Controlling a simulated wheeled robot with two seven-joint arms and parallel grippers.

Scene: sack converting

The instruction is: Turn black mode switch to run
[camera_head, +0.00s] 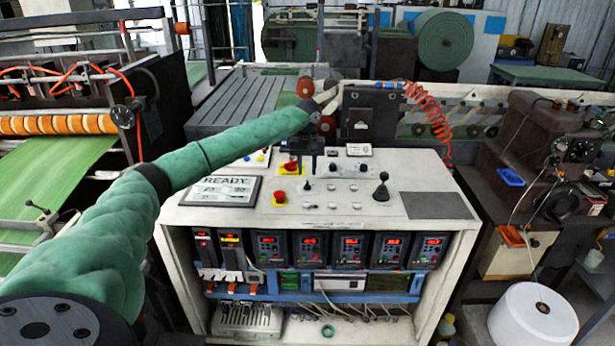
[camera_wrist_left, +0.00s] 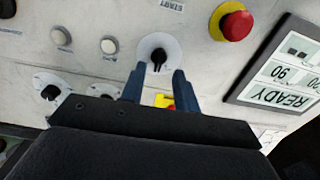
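The black mode switch (camera_wrist_left: 158,56) sits on a round pale plate on the console top, and its black handle shows in the left wrist view. In the head view it appears as a small dark knob (camera_head: 308,187) just in front of my gripper. My left gripper (camera_wrist_left: 159,72) is open, with its two blue-grey fingertips on either side of the switch handle's near end. I cannot tell whether they touch it. In the head view my left gripper (camera_head: 308,173) points down over the console. The switch's position markings are not readable. My right gripper is not in view.
A red emergency button (camera_wrist_left: 237,23) on a yellow base and the READY display (camera_wrist_left: 285,75) lie close by. White push buttons (camera_wrist_left: 108,45) and another black knob (camera_wrist_left: 50,92) are on the other side. A black joystick (camera_head: 381,188) stands to the right on the console (camera_head: 300,215).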

